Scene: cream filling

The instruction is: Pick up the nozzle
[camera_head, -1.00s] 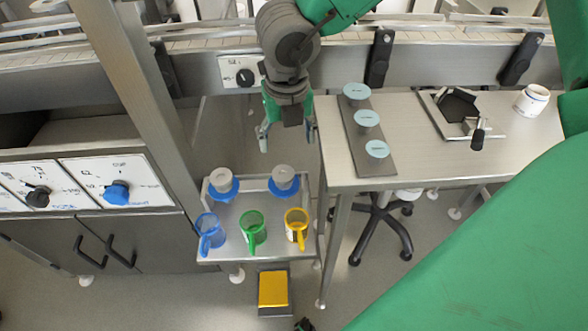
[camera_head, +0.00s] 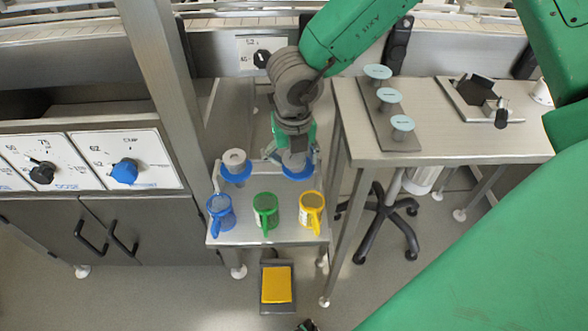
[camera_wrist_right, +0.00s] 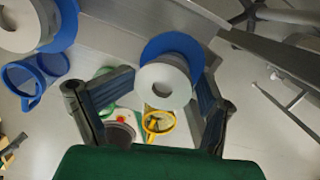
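Two grey-white nozzle pieces with blue flanges stand in the rack of a small metal stand, the left nozzle (camera_head: 236,165) and the right nozzle (camera_head: 298,168). My right gripper (camera_head: 291,154) is just above and around the right nozzle, partly covering it in the head view. In the right wrist view, the right nozzle (camera_wrist_right: 165,84) shows its round white end and blue flange between the two spread fingers of the right gripper (camera_wrist_right: 166,92). The gripper is open, and a clear grip is not seen. The left nozzle (camera_wrist_right: 22,25) is at the upper left there. My left gripper is not in view.
Blue (camera_head: 220,210), green (camera_head: 265,208) and yellow (camera_head: 311,207) cups stand on the stand's front shelf. A table (camera_head: 440,130) at the right holds a plate with light blue discs. A yellow pedal (camera_head: 276,285) is on the floor below.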

